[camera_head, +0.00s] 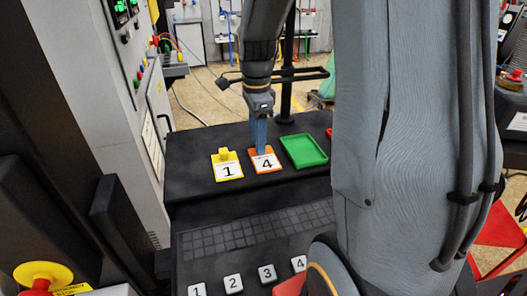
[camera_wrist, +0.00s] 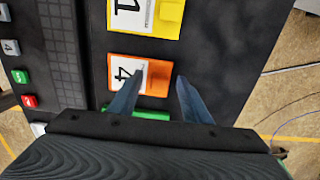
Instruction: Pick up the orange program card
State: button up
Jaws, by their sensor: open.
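The orange program card (camera_head: 268,166), with a black 4 on a white label, lies on the dark console top. It also shows in the wrist view (camera_wrist: 124,70), between the yellow card and the green tray. My gripper (camera_head: 261,151) points down over the card's far part, its blue fingers hiding some of it. In the wrist view my gripper (camera_wrist: 157,80) is open, with one fingertip over the card and the other near its right edge. A raised part of the card shows between the fingertips. I cannot tell whether the fingers touch the card.
A yellow card (camera_head: 227,171) marked 1 lies close on the left. A green tray (camera_head: 304,151) is on the right, with a red thing (camera_head: 329,133) beyond, mostly hidden by my arm. Numbered buttons (camera_head: 233,284) are at the front. A grey cabinet (camera_head: 113,110) stands left.

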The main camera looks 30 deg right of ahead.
jog(key=shift+f, duration=0.4)
jog(key=shift+c, duration=0.2)
grip_shut()
notch_tip(320, 180, up, 10)
jog(key=b, duration=0.2)
